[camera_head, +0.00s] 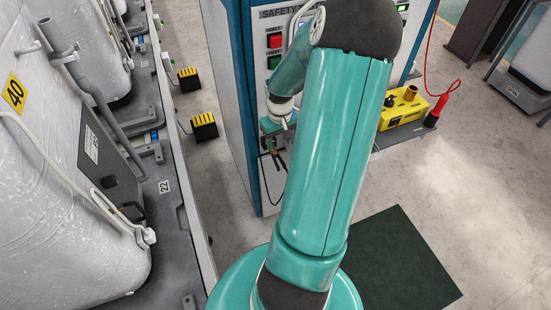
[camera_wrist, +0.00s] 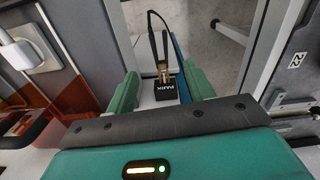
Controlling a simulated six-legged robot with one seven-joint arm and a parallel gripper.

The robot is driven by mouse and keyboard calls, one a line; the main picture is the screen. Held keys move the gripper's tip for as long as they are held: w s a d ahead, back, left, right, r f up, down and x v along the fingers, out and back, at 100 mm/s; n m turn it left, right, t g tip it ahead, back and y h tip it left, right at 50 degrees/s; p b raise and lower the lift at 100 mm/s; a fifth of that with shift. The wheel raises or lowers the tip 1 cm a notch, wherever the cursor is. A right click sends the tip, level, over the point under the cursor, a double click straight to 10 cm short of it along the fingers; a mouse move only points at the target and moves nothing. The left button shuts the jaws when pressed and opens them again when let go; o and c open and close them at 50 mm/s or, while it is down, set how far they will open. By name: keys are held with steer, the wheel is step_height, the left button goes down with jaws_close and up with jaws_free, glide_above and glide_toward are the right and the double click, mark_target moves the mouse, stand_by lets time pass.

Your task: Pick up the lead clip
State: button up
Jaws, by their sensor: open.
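The lead clip (camera_wrist: 163,70) shows in the wrist view as a brass-coloured piece with dark arms and a black cable. It stands at a black block marked PARK (camera_wrist: 166,89). My gripper (camera_wrist: 161,76) is open, with one green finger on each side of the clip and block. I see no clear contact between fingers and clip. In the head view my gripper (camera_head: 276,124) is small and partly hidden by my arm, in front of the cabinet. A dark clip shape with a thin cable hangs just below it, too small to make out well.
A white cabinet (camera_head: 252,110) with red and green buttons stands behind my arm. A yellow box (camera_head: 404,107) and a red-handled lead (camera_head: 437,108) sit on a shelf to its right. Large wrapped tanks (camera_head: 60,190) line the left. A dark mat (camera_head: 400,265) lies on open floor.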

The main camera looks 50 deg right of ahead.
glide_above(279, 160)
steer(key=f, duration=0.5)
steer(key=shift+s+a, duration=0.2)
steer(key=shift+s, duration=0.05)
steer(key=shift+w+d+f, duration=0.1)
steer(key=shift+w+f, duration=0.05)
steer(key=shift+f, duration=1.2)
steer(key=shift+w+f, duration=0.1)
steer(key=shift+f, duration=1.2)
steer(key=c, duration=0.9)
